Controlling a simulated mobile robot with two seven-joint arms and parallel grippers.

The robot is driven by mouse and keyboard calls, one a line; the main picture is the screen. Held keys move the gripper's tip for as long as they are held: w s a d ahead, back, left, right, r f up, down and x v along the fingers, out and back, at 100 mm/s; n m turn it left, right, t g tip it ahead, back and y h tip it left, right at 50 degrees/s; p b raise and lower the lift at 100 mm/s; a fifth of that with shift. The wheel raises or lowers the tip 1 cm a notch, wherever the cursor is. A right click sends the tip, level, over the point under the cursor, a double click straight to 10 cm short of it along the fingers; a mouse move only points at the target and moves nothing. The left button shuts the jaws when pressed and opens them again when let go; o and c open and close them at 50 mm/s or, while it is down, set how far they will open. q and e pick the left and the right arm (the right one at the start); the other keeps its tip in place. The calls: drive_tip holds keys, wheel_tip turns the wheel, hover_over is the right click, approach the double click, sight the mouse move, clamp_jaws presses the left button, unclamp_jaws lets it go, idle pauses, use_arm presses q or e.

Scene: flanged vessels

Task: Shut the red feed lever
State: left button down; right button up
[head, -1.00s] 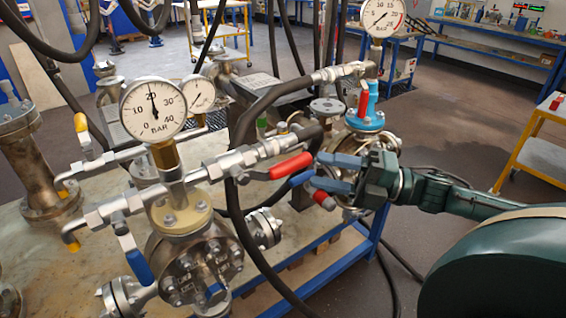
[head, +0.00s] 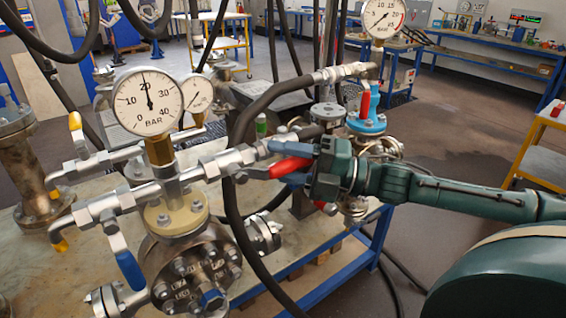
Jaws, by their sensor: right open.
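The red lever (head: 288,167) sticks out to the right from the valve in the hose line of the front vessel (head: 190,262). My right gripper (head: 282,164), green with blue fingers, comes in from the right. Its jaws are open, with one blue finger above the lever and one below it. The lever's outer end lies between the fingers; I cannot tell whether they touch it. Another red handle (head: 364,104) stands upright on the blue-topped fitting behind. My left gripper is not in view.
A pressure gauge (head: 147,100) stands on the front vessel. A black hose (head: 236,215) hangs close to the valve and the lever. A blue-handled lever (head: 130,270) and yellow-tipped levers (head: 75,122) are at left.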

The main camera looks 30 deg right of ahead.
drive_tip(key=shift+c, duration=0.2)
clamp_jaws()
idle(0.3)
